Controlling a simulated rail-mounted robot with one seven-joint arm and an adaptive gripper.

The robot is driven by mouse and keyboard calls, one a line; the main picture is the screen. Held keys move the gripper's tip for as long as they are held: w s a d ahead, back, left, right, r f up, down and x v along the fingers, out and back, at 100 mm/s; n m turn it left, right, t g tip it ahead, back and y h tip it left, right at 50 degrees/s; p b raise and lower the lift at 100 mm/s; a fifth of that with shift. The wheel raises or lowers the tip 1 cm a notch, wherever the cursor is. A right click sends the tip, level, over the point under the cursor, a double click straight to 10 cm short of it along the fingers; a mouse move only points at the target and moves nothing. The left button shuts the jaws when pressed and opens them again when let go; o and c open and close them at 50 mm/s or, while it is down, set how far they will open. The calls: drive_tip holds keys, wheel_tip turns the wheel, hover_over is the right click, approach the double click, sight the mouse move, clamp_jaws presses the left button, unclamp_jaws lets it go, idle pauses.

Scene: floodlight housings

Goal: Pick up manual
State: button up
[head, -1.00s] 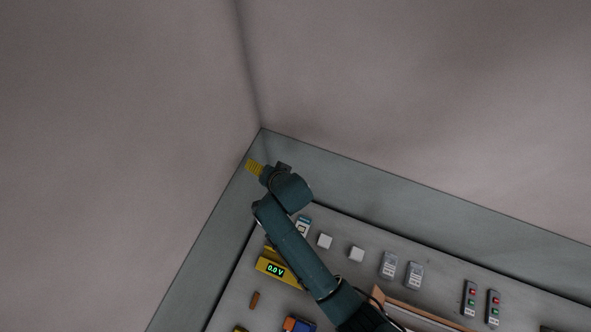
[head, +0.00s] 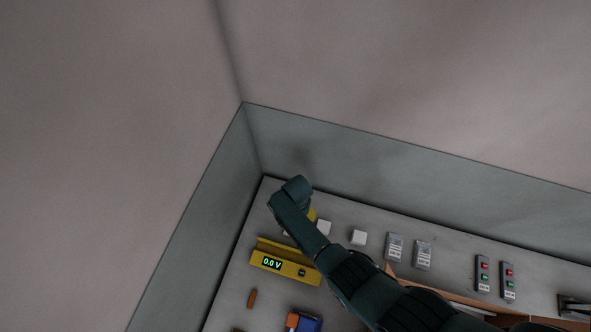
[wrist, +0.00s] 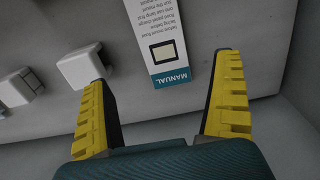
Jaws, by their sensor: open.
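The manual, a white printed booklet or card with a teal band reading MANUAL (wrist: 155,35), lies flat on the grey surface. In the wrist view it is at the top centre, upside down, its banded end toward me and its far end cut off by the frame. My gripper (wrist: 163,67) is open, with its yellow fingers on either side of the banded end and nothing between them that I can see held. Whether the fingertips touch the surface is unclear. In the head view my arm covers most or all of the manual.
White blocks stand beside the manual; the nearest one (wrist: 82,66) is close to the left finger. A yellow meter (head: 285,262) reading 0.0 V, an orange-brown piece (head: 252,298) and grey switch boxes (head: 394,247) are on the panel. A grey wall (head: 400,180) rises behind.

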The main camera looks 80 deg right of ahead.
drive_tip(key=f+b, duration=0.4)
drive_tip(key=f, duration=0.1)
drive_tip(key=f+b, duration=0.2)
drive_tip(key=f, duration=0.1)
drive_tip(key=shift+w, duration=0.25)
drive_tip(key=shift+r, duration=0.1)
drive_tip(key=shift+a, duration=0.1)
drive_tip(key=c, duration=1.3)
